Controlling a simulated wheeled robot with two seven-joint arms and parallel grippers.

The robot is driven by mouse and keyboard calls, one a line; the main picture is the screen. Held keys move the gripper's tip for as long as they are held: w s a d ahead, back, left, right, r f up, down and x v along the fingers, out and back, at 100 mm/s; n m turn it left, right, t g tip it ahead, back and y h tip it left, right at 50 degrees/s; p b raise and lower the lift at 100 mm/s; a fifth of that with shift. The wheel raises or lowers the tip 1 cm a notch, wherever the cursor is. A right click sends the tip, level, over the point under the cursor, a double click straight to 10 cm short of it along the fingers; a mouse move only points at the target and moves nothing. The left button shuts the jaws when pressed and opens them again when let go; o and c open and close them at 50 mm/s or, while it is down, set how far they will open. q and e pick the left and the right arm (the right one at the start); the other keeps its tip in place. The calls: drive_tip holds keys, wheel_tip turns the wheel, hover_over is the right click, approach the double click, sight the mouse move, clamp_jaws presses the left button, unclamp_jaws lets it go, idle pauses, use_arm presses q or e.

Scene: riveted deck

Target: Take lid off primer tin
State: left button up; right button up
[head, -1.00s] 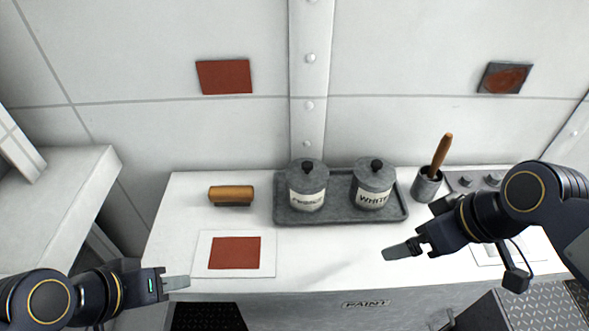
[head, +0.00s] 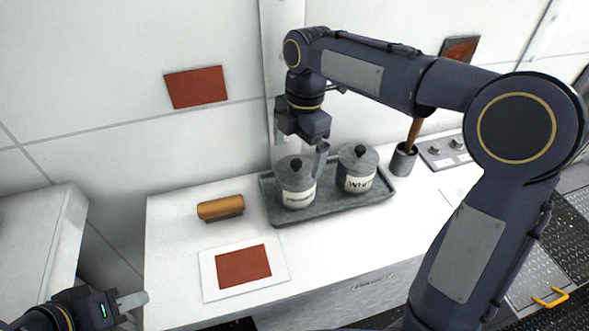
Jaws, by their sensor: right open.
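The primer tin (head: 297,199) is a grey can with a pale, hard-to-read label. It stands upright at the left of the tray, with its lid (head: 293,176) and black knob on top. My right gripper (head: 301,160) points down from above it, fingers apart around the level of the knob. One finger is to the right of the knob; the other is partly hidden at the back left. Nothing shows held between them. My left gripper (head: 132,300) is at the lower left, clear of the counter items; its fingers overlap, so its opening cannot be told.
A second lidded tin (head: 357,183), labelled white, stands close to the right on the grey tray (head: 330,211). A cup (head: 403,160) with a wooden handle is further right. A wooden-backed brush (head: 220,207) and a red sample card (head: 243,266) lie to the left.

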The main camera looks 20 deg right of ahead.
sight(296, 162)
wheel_tip(296, 162, down, 4)
drive_tip(key=shift+a+r, duration=0.15)
drive_tip(key=c, duration=0.8)
drive_tip(key=shift+r, duration=0.1)
